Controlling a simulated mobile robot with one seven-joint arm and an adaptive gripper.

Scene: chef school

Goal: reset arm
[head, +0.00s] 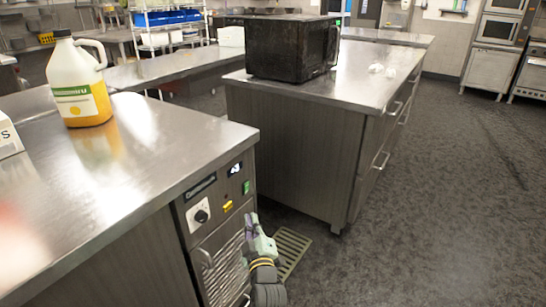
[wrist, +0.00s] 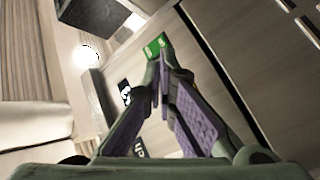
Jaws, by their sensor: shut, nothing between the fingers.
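My gripper (head: 256,228) is low in front of the steel counter unit with a control panel (head: 203,214). It is beside the panel's right side, above a floor grate. In the wrist view my gripper (wrist: 162,62) has its two purple-padded fingers meeting at the tips, shut and empty. The fingertips overlap a green switch (wrist: 156,45) in that view; I cannot tell whether they touch it. The arm is seen only in part at the bottom of the head view.
A yellow-and-white jug (head: 80,85) stands on the near steel counter (head: 150,150). A black microwave (head: 290,48) sits on the middle counter (head: 345,85) with small white items (head: 376,68). A floor grate (head: 290,250) lies beside the unit. The floor at right (head: 450,190) is clear.

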